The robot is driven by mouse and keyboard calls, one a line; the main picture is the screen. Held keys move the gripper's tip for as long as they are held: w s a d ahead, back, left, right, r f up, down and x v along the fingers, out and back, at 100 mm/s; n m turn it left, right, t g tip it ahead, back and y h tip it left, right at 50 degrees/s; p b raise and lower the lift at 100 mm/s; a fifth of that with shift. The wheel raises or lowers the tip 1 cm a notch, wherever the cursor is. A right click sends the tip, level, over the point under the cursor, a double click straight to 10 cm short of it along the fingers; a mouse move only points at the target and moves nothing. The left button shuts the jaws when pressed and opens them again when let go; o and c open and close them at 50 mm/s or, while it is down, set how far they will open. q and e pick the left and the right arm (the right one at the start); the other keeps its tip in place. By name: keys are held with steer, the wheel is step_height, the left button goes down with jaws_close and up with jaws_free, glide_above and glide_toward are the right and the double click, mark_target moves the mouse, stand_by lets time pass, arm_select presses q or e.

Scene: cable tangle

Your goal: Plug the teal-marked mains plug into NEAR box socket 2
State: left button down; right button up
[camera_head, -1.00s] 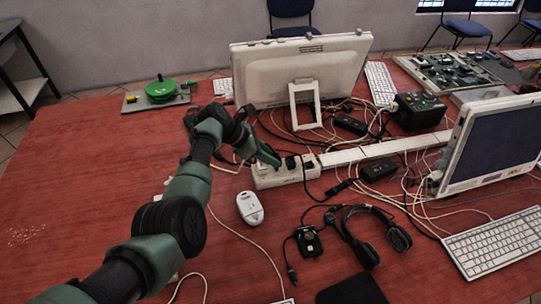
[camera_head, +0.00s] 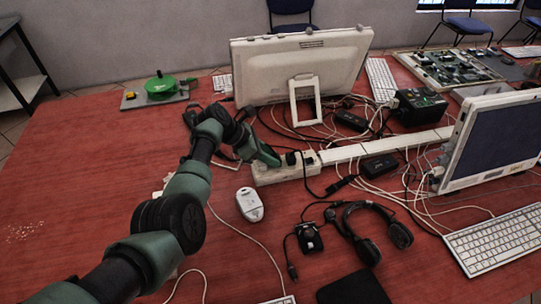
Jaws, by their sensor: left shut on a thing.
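The white socket box (camera_head: 284,174) lies on the red table in front of the rear monitor, at the end of a long white trunking. My left gripper (camera_head: 270,158) is at the left part of this box, over its top. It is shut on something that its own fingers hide. I cannot make out a teal mark or the socket numbers. A black plug (camera_head: 309,158) sits at the right end of the box. Another small black piece (camera_head: 291,158) is just right of my gripper, on the box. Whether the held thing touches a socket cannot be told. My right gripper is out of view.
A white mouse (camera_head: 250,205) lies in front of the box. A headset (camera_head: 372,232), a black power brick (camera_head: 379,166) and tangled cables lie to the right. The rear monitor (camera_head: 300,68) stands close behind. The table's left side is mostly clear.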

arm_select(q)
steer(key=shift+f, duration=0.3)
steer(key=c, duration=1)
jaws_free()
steer(key=shift+a+r, duration=0.3)
steer(key=shift+r, duration=0.1)
steer(key=p+v, duration=0.1)
steer(key=v, duration=0.6)
steer(key=shift+f, duration=0.15)
steer(key=shift+s+f, duration=0.1)
